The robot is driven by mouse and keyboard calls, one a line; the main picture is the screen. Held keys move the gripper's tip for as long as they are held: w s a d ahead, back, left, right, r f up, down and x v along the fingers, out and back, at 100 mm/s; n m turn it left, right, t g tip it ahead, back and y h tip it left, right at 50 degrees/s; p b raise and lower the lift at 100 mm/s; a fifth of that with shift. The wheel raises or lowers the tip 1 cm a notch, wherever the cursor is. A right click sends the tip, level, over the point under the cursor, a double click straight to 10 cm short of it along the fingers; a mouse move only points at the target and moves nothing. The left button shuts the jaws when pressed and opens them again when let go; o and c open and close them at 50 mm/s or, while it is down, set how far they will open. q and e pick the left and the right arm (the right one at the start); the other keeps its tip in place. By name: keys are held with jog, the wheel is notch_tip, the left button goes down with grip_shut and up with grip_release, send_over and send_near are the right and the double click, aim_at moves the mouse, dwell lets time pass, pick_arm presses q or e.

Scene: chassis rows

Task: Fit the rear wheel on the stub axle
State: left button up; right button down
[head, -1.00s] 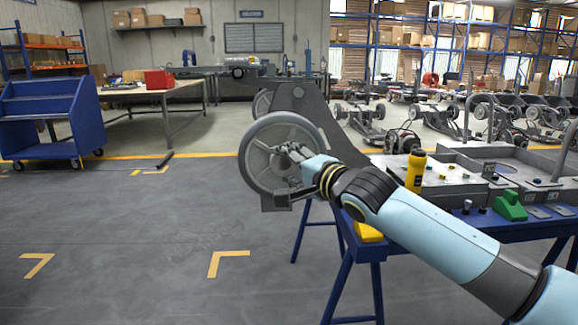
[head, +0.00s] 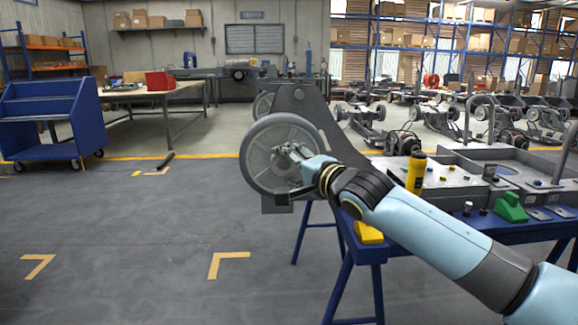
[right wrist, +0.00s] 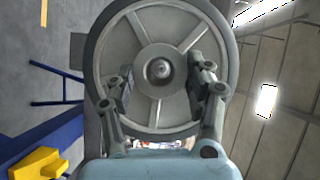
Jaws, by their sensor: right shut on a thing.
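The rear wheel (head: 262,133), grey with a dark tyre and spokes, stands upright against the grey chassis end plate (head: 297,97) at the picture's centre. My right gripper (head: 290,170) is shut on the wheel from its outer face. The right wrist view shows the wheel (right wrist: 98,60) face on, with the right gripper's fingers (right wrist: 160,95) either side of its hub. A shiny rounded end, apparently the stub axle (right wrist: 161,69), shows in the hub's centre. The wheel hides the rest of the axle, and any gap behind it cannot be told. My left gripper is out of view.
A blue trestle bench (head: 372,252) carries the chassis tray (head: 445,178), a yellow bottle (head: 416,172), a green block (head: 511,208) and a yellow block (head: 367,233). A blue cart (head: 45,125) stands at the left. The floor at the left front is clear.

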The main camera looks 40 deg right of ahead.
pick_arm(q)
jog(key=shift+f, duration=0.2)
pick_arm(e)
jog(key=shift+w+d+r, duration=0.1)
jog(key=shift+w+d, duration=0.2)
jog(key=shift+w, duration=0.25)
jog(key=shift+w+d+r, duration=0.1)
jog(key=shift+w+d, duration=0.2)
jog(key=shift+w, duration=0.25)
pick_arm(q)
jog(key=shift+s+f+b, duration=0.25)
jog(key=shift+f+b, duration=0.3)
jog(key=shift+b, duration=0.25)
pick_arm(e)
jog(key=shift+w+d, duration=0.4)
jog(key=shift+w, duration=0.2)
jog(key=shift+w+d, duration=0.35)
jog(key=shift+w, duration=0.25)
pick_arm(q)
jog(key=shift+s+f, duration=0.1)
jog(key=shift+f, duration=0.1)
pick_arm(e)
jog(key=shift+w+d, duration=0.2)
jog(key=shift+w, duration=0.1)
